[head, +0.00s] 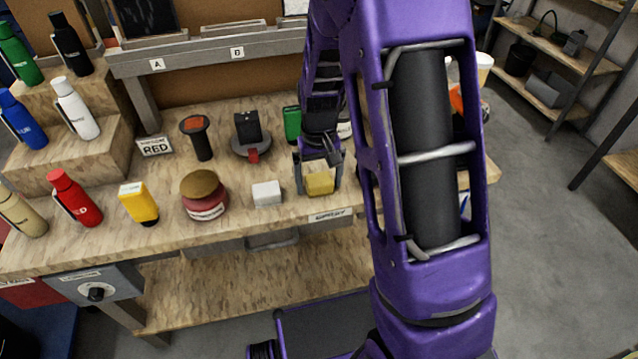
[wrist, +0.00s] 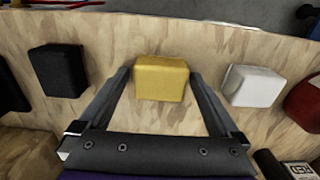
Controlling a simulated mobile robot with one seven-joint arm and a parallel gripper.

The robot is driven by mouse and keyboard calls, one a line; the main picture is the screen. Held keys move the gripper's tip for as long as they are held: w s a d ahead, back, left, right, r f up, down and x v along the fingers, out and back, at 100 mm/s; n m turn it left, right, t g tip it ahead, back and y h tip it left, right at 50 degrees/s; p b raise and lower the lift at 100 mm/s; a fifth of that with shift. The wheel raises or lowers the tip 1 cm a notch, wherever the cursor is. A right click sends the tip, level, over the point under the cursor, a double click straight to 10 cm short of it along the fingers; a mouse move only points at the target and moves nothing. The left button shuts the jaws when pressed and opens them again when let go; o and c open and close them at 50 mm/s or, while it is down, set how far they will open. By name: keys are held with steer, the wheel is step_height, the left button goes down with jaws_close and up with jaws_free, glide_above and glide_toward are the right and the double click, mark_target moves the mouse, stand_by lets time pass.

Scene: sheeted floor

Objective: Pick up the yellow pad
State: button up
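The yellow pad (head: 320,182) is a small block on the wooden workbench, near the front edge. It also shows in the wrist view (wrist: 161,78), centred between my fingers. My gripper (head: 318,188) is low over the bench with one finger on each side of the pad. In the wrist view my gripper (wrist: 160,76) is open, with narrow gaps between the fingertips and the pad's sides. The pad rests on the bench.
A white block (head: 266,193) lies left of the pad in the head view; a black block (wrist: 58,70) lies on its other side in the wrist view. My arm hides the bench's right part.

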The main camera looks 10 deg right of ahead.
mark_target(319, 179)
steer(key=c, duration=1.2)
steer(key=shift+r, duration=0.15)
step_height(319, 179, up, 10)
steer(key=shift+f+p, duration=0.15)
steer(key=shift+p, duration=0.45)
